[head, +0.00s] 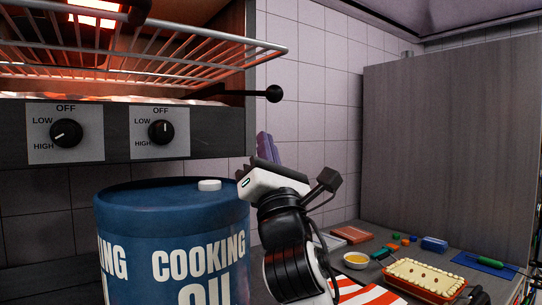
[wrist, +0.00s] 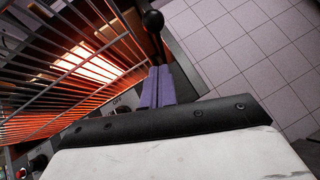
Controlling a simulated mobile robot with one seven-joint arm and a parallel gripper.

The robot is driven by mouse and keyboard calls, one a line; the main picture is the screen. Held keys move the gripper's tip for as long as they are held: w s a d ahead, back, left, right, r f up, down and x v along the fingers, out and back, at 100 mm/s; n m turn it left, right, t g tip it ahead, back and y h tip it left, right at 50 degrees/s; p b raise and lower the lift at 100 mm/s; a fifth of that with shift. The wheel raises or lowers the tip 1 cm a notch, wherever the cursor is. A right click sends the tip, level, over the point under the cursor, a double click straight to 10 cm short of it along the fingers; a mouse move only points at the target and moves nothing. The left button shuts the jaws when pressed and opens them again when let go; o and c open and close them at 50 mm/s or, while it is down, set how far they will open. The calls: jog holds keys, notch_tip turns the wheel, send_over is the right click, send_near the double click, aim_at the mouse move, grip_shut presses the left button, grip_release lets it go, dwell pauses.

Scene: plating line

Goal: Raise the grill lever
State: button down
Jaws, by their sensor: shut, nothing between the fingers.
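The grill lever (head: 275,93) is a thin rod ending in a black ball, sticking out to the right from the grill's side below the wire rack. In the wrist view its black ball (wrist: 153,20) is just beyond my fingertips. My gripper (head: 264,138) has purple fingers that point up, below the ball and apart from it in the head view. In the wrist view the gripper (wrist: 158,70) has its fingers side by side, shut and empty. Whether the fingertips touch the lever's rod cannot be told.
The grill's wire rack (head: 190,48) juts out above the lever, under a glowing heater (head: 95,12). Two dials (head: 66,133) are on its front. A blue cooking oil drum (head: 170,245) stands left of my arm. A counter with a baking dish (head: 424,278) is at right.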

jog(key=shift+w+d+r+p, duration=0.15)
jog(key=shift+w+r+p, duration=0.25)
jog(key=shift+r, duration=0.45)
jog(key=shift+w+d+r+p, duration=0.15)
jog(key=shift+w+r+p, duration=0.2)
jog(key=shift+r, duration=0.55)
jog(key=shift+w+d+r+p, duration=0.15)
jog(key=shift+w+r+p, duration=0.25)
jog(key=shift+r, duration=0.45)
jog(key=shift+s, duration=0.1)
notch_tip(320, 180, up, 9)
jog(key=s+p, duration=0.1)
jog(key=p, duration=0.3)
jog(key=shift+d+f, duration=0.2)
jog(key=shift+d, duration=0.15)
jog(key=shift+f, duration=0.15)
